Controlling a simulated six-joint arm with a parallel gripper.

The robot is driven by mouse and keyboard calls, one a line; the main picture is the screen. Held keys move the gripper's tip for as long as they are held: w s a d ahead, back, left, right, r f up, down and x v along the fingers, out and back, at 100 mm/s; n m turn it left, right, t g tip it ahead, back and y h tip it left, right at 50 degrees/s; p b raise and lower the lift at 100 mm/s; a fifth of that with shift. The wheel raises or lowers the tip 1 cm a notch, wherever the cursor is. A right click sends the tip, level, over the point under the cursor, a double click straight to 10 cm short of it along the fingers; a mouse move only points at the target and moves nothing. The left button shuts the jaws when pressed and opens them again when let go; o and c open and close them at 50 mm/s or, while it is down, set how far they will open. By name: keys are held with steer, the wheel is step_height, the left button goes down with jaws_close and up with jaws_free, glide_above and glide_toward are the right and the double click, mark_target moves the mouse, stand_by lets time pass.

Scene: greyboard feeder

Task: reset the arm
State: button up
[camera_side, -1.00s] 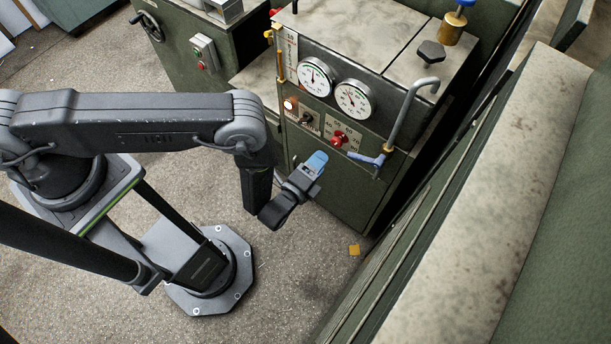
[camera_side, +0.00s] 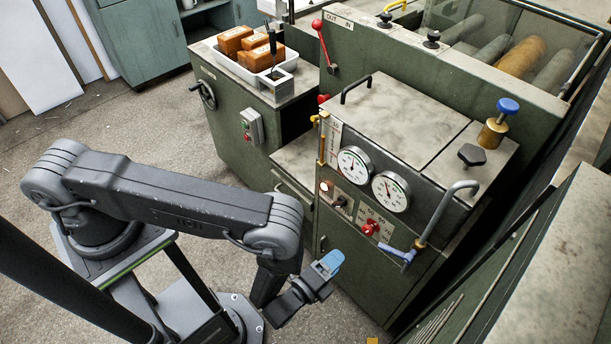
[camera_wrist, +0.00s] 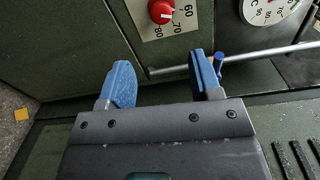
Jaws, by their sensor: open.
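My gripper (camera_side: 328,264) is in front of the lower front panel of the green machine (camera_side: 355,275) in the side view. Its blue fingers point at the machine. In the wrist view the two blue fingers of my gripper (camera_wrist: 162,75) stand well apart, with nothing between them. A red knob (camera_wrist: 161,11) with a number scale lies beyond the fingers. A metal rod (camera_wrist: 265,52) runs across behind the right finger; I cannot tell whether they touch.
The machine bears two gauges (camera_side: 390,191) and a curved pipe (camera_side: 440,212) with a blue handle (camera_side: 398,252). A white tray (camera_side: 235,67) with orange-brown blocks stands on the cabinet behind. A beige-topped ledge (camera_side: 545,260) bounds the right. Grey floor (camera_side: 150,120) is open at left.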

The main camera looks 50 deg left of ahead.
steer(key=w+d+r+n+g, duration=0.2)
steer(key=w+r+n+g, duration=0.1)
steer(key=w+r+g, duration=0.15)
steer(key=w+a+r+n+g+h, duration=0.1)
steer(key=a+r+n+g, duration=0.25)
steer(key=r, duration=0.95)
steer(key=w+a+r+n+g+h, duration=0.2)
steer(key=r+n, duration=0.2)
steer(key=r, duration=0.8)
steer(key=s+a+r+n+g+y, duration=0.1)
steer(key=s+a+r+n, duration=0.4)
steer(key=s+a+r, duration=0.85)
steer(key=s+a+r+n+g+y, duration=0.1)
steer(key=s+a+r+n+y, duration=0.1)
steer(key=s, duration=0.5)
steer(key=shift+s+a+r+n, duration=0.25)
steer(key=shift+s+a+n, duration=0.05)
steer(key=shift+a+n, duration=0.6)
